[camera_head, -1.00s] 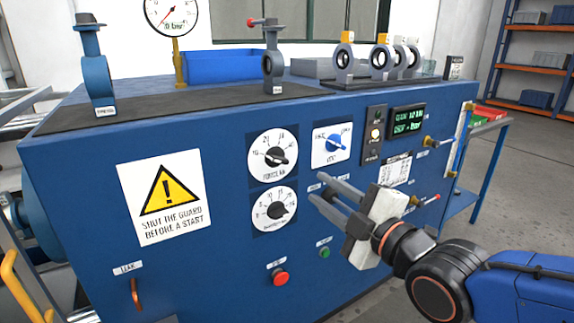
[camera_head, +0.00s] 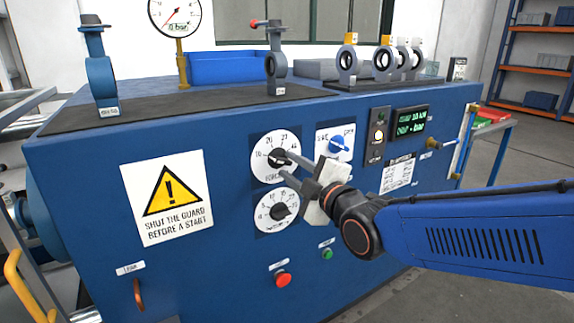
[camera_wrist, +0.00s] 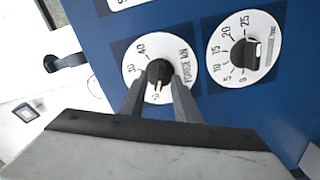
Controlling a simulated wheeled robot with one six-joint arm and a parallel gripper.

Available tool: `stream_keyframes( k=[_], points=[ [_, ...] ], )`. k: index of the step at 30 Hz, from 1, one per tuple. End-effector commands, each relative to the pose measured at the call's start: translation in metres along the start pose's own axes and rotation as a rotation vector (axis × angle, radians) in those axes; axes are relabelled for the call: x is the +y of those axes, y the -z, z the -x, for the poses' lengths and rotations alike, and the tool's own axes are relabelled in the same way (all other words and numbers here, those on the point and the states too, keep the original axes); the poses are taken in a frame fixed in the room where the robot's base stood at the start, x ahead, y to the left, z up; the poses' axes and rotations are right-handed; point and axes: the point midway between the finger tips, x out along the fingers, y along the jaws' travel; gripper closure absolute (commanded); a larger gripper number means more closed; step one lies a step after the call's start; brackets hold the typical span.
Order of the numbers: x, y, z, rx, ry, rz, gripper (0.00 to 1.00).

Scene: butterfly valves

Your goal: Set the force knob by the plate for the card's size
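The force knob (camera_head: 279,157) is a black knob on a white numbered dial, upper left of the panel's controls. In the wrist view the force knob (camera_wrist: 159,72) sits in the middle, its pale pointer mark facing down the picture. My gripper (camera_head: 288,167) is at the dial with its fingers apart; in the wrist view its tips (camera_wrist: 160,88) lie either side of the knob's lower part. I cannot tell whether they touch it. A white printed plate (camera_head: 397,175) is right of the controls, its text too small to read. A small card (camera_head: 458,69) stands at the back right.
A second black knob (camera_head: 281,211) lies just below; it also shows in the wrist view (camera_wrist: 245,54). A blue selector (camera_head: 338,145) is right of the dial, beside a lit display (camera_head: 411,121). Red (camera_head: 283,279) and green (camera_head: 327,254) buttons are lower down.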

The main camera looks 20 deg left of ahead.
Motion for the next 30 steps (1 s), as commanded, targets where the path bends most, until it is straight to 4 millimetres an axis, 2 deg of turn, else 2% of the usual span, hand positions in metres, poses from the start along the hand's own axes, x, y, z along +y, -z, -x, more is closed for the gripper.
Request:
stream_keyframes(
  k=[6, 17, 18, 21, 22, 30],
  points=[
    [0.0, 0.0, -0.019, 0.0, 0.0, 0.0, 0.71],
    [0.0, 0.0, -0.023, 0.0, 0.0, 0.0, 0.71],
    [0.0, 0.0, -0.023, 0.0, 0.0, 0.0, 0.73],
    [0.0, 0.0, -0.023, 0.0, 0.0, 0.0, 0.97],
    [0.0, 0.0, -0.022, 0.0, 0.0, 0.0, 1.0],
    [0.0, 0.0, -0.022, 0.0, 0.001, -0.01, 1.0]
  ],
)
